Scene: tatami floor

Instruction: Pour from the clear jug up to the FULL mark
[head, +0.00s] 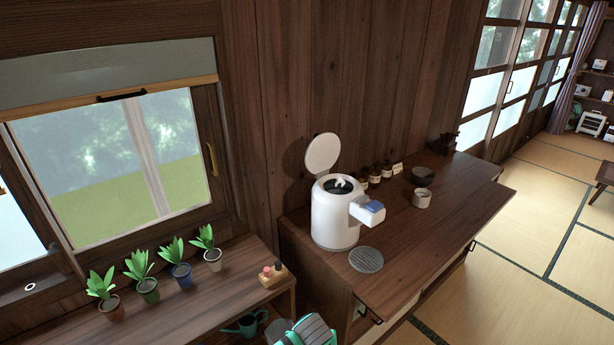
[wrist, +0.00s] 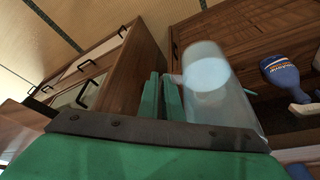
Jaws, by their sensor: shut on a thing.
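The clear jug (wrist: 208,85) is in the wrist view, pale and see-through, just right of my fingers. My gripper (wrist: 162,88) has green fingers close together, shut on the jug at its near side; the handle itself is hard to make out. I cannot tell whether the jug holds water. In the head view a white water boiler (head: 335,218) stands on the dark wooden cabinet with its round lid (head: 322,153) raised and its top open. No FULL mark is legible. The jug does not show clearly in the head view, where my green and grey arm is low at the bottom edge.
A grey round trivet (head: 366,259), a pale cup (head: 421,197), a dark bowl (head: 422,175) and small jars share the cabinet top. Potted plants (head: 181,272) line the lower bench at left.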

